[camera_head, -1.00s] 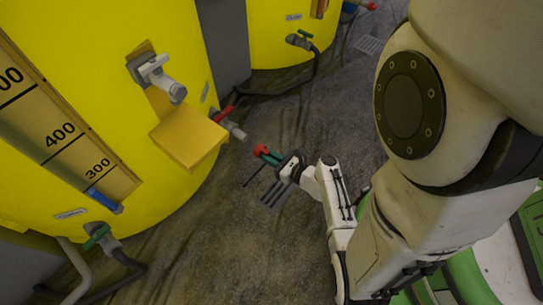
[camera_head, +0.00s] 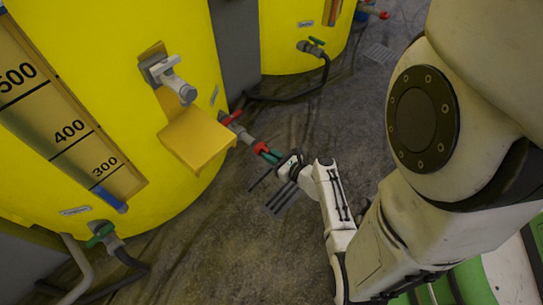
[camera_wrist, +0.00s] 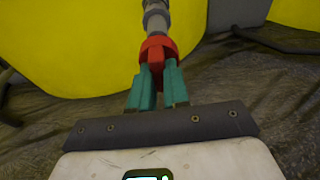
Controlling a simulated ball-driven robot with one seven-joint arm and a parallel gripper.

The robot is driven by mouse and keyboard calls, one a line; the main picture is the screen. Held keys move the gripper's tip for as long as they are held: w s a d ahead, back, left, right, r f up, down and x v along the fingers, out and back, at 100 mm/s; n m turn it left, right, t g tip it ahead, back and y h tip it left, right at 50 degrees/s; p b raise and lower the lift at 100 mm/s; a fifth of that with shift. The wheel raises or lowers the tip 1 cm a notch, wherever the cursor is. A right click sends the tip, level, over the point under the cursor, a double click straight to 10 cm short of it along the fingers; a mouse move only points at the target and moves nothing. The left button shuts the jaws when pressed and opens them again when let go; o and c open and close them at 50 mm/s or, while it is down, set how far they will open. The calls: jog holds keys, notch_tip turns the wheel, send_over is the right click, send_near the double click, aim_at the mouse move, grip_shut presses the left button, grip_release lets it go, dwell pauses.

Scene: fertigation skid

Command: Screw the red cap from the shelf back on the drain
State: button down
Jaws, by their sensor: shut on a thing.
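My gripper (camera_head: 267,153) is shut on the red cap (camera_head: 259,147), its green fingers on the cap's sides. The cap meets the end of the grey drain pipe (camera_head: 245,137), which sticks out low from the yellow tank below the shelf. In the wrist view, the red cap (camera_wrist: 157,50) sits between the green fingertips (camera_wrist: 158,75), in line with the grey pipe (camera_wrist: 155,18) behind it. I cannot tell whether the threads are engaged. The yellow shelf (camera_head: 197,139) on the tank is empty. A red valve handle (camera_head: 231,117) is at the pipe's root.
The yellow tank (camera_head: 95,180) fills the left, with a tap (camera_head: 174,81) above the shelf. A green-handled valve with a hose (camera_head: 102,236) is at the lower left. A second tank (camera_head: 290,35) stands behind. The floor around my gripper is clear, with a grate (camera_head: 282,197) in it.

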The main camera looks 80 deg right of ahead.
jog(key=shift+w+d+r+p, duration=0.15)
jog(key=shift+w+d+p, duration=0.4)
jog(key=shift+w, duration=0.4)
dwell(2.6)
jog(key=shift+d, duration=0.1)
jog(key=shift+r+m+y+p, duration=0.15)
jog(key=shift+m+y+p, duration=0.2)
jog(key=shift+p, duration=0.2)
jog(key=m+t+p, duration=0.1)
jog(key=m+p, duration=0.1)
jog(key=m, duration=0.2)
jog(key=shift+y, duration=0.35)
jog(key=m, duration=0.2)
jog(key=shift+m+t+p, duration=0.3)
jog(key=shift+m+p, duration=0.05)
jog(key=shift+p, duration=0.05)
jog(key=m, duration=0.2)
jog(key=m+t, duration=0.1)
jog(key=shift+d+f+m+y, duration=0.1)
jog(key=shift+f+m+y, duration=0.15)
jog(key=shift+m+y, duration=0.15)
jog(key=m, duration=0.4)
jog(key=shift+t, duration=0.4)
jog(key=c, duration=0.5)
grip_release()
jog(key=shift+c, duration=0.2)
